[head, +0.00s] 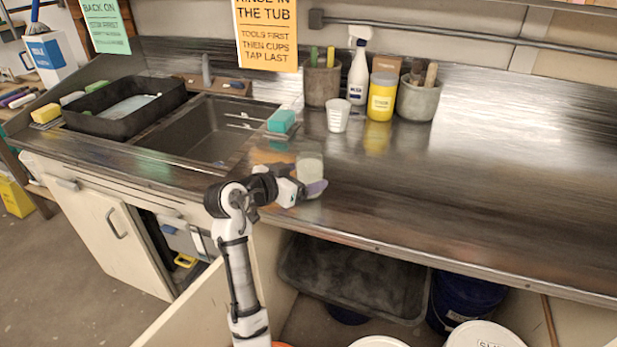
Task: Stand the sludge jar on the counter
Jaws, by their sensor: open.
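A small pale, cloudy jar (310,168), which looks like the sludge jar, is upright at the counter (480,190), just right of the sink and near the front edge. My gripper (308,186) reaches in from the lower left and is open at the jar's lower part. One finger shows in front of the jar's base; the other is hard to make out. The jar's bottom is partly hidden by the gripper, so I cannot see clearly how it meets the counter.
The sink (208,130) and a black tub (125,108) lie to the left. A teal sponge (281,121) sits at the sink's edge. A white cup (338,115), yellow jar (381,97), spray bottle (358,70) and tool pots stand behind. The counter's right side is clear.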

